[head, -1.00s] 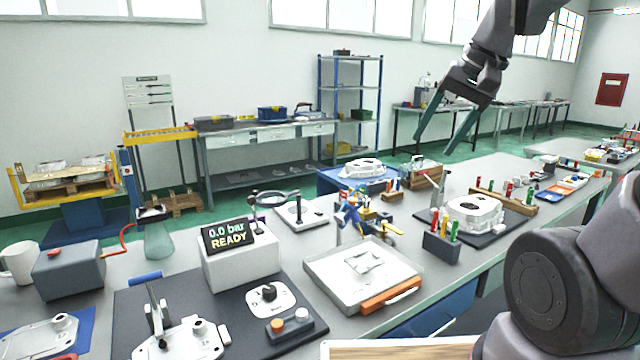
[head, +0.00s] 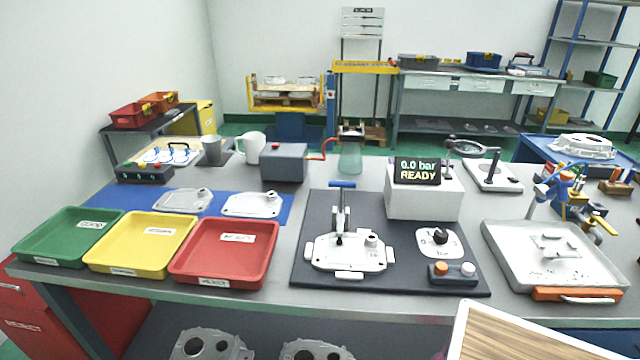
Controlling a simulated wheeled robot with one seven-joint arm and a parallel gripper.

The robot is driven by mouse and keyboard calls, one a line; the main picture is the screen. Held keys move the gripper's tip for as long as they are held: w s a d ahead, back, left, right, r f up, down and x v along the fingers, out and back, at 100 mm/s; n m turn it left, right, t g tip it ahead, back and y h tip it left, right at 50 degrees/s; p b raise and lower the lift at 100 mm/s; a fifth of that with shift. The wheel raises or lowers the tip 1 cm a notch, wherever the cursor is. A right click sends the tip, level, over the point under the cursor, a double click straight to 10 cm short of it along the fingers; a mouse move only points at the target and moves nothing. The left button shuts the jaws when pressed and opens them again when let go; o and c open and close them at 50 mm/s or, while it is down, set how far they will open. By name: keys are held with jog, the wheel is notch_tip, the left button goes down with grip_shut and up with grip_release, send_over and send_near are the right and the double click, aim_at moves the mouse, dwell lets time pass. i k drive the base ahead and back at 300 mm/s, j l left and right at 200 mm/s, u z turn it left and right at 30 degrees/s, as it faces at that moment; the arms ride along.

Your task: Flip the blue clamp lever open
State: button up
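The clamp stands on the dark test mat (head: 312,270) in the middle of the bench. Its blue lever handle (head: 342,184) sits at the top, level across the back of the clamp. The grey clamp arm (head: 341,218) runs from there toward a pale casting cover (head: 350,254), and a dark tip shows over the casting. Whether that tip touches the casting is too small to tell. My gripper does not show in the head view now.
A display box (head: 424,196) reading "0.0 bar READY" stands right of the clamp. A dial plate (head: 437,243) and a two-button box (head: 452,274) lie in front of it. Green (head: 30,250), yellow (head: 100,262) and red (head: 190,274) trays line the left. A metal tray (head: 500,262) is at right.

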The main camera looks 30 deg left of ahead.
aim_at(332, 183)
jog(key=u, duration=1.4)
jog(key=k+j, duration=0.1)
jog(key=k, duration=0.2)
